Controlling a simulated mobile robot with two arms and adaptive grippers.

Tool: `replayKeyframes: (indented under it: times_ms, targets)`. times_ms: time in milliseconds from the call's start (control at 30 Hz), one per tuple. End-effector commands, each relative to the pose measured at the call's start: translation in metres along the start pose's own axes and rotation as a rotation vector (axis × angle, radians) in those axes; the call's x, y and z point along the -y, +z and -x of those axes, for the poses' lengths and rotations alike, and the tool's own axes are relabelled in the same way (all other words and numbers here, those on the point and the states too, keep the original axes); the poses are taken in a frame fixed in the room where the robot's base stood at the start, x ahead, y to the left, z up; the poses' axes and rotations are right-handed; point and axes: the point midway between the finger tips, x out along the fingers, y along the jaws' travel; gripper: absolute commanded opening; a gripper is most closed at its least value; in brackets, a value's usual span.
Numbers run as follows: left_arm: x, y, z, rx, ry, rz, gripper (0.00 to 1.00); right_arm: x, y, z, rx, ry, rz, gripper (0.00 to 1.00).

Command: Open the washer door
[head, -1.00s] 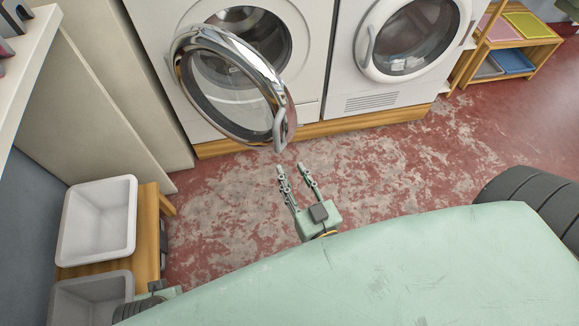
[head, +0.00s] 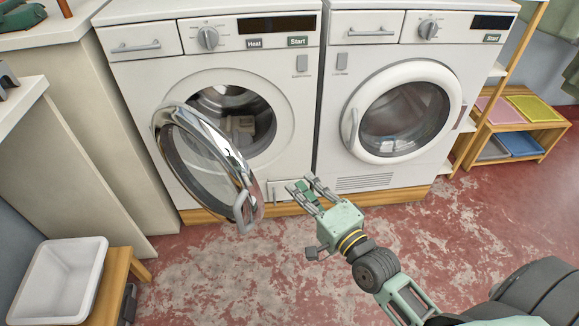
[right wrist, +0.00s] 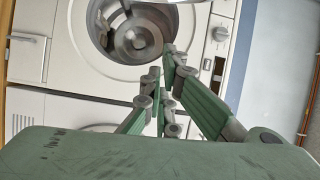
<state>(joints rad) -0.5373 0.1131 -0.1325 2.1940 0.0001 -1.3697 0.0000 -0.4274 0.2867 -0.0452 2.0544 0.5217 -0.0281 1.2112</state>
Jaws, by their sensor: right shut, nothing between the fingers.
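The washer (head: 275,95) is the left white machine in the head view. Its round chrome-rimmed door (head: 222,150) is swung well out from the front, with the handle (head: 242,212) on its outer edge. The drum opening (head: 235,112) is exposed, with something pale inside. The drum also shows in the right wrist view (right wrist: 137,38). My right gripper (head: 300,186) is shut and empty, right of the door handle and apart from it, in front of the lower washer. Its fingers show in the right wrist view (right wrist: 161,62). My left gripper is out of view.
A second white machine (head: 345,180) with a closed round door stands to the right. A white basin (head: 62,280) sits on a wooden stand at lower left. A wooden shelf with coloured trays (head: 522,145) is far right. Red worn floor (head: 215,270) is clear in front.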

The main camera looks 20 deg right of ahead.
Motion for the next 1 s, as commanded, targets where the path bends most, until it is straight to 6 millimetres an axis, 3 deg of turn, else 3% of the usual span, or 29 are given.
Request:
replayKeyframes:
  times_ms: [267,700,800,1000]
  targets:
    - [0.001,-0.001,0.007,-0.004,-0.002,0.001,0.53,0.006,0.001,-0.019,0.018,-0.001,-0.084,0.00]
    - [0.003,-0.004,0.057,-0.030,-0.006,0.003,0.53,0.006,0.002,-0.108,0.018,-0.002,-0.079,0.00]
    - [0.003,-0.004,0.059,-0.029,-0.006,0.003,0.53,0.006,0.021,-0.096,0.018,0.002,-0.084,0.00]
    - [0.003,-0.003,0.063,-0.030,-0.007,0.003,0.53,0.008,0.037,-0.090,0.018,0.001,-0.080,0.00]
